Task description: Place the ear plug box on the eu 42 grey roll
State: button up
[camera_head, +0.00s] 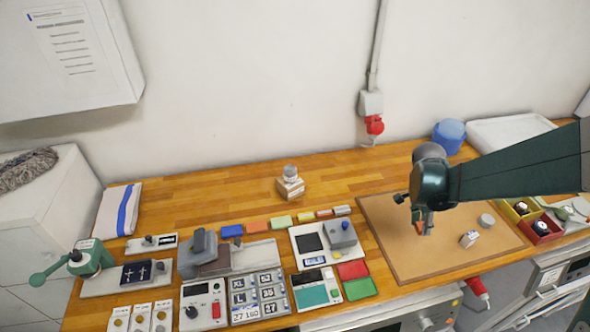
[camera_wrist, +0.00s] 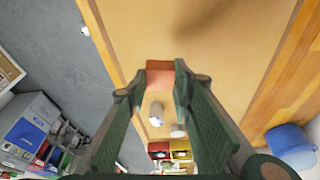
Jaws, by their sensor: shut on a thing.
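My gripper (camera_head: 422,224) is above the tan mat (camera_head: 400,262) on the right of the bench. It is shut on a small orange-red block, likely the ear plug box, which shows between the fingertips in the wrist view (camera_wrist: 160,73). Its lettering cannot be read. A short grey cylinder (camera_head: 487,220), likely the grey roll, stands on the mat to the right of my gripper; it also shows in the wrist view (camera_wrist: 178,131). No size mark on it is legible. The held block is apart from it.
A small white item with a blue-purple mark (camera_head: 469,239) is on the mat, close to the grey cylinder. Yellow (camera_head: 510,212) and red (camera_head: 535,236) bins stand right of the mat. A blue tub (camera_head: 449,136) stands behind. The mat's left part is clear.

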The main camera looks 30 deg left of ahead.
jog(key=w+a+r+n, duration=0.1)
jog(key=w+a+r, duration=0.1)
jog(key=a, duration=0.5)
jog(key=w+a+r+n, duration=0.1)
jog(key=w+a, duration=0.2)
jog(key=a, duration=0.4)
jog(key=s+a+r+n, duration=0.1)
jog(key=a+r, duration=0.2)
jog(key=a, duration=1)
jog(key=s+a+r+n, duration=0.2)
jog(key=a+r, duration=0.1)
jog(key=a, duration=1)
jog(key=s+a+r+n+t+y, duration=0.1)
jog(key=a+r, duration=0.3)
jog(key=a, duration=0.9)
jog(key=shift+s, duration=0.35)
send_over(292, 167)
jog(key=s, duration=0.1)
jog(key=shift+a+f, duration=0.15)
jog(key=shift+f, duration=1.45)
jog(key=shift+a+f, duration=0.15)
jog(key=shift+f, duration=1.45)
jog(key=shift+f, duration=1.85)
jog(key=shift+f, duration=0.1)
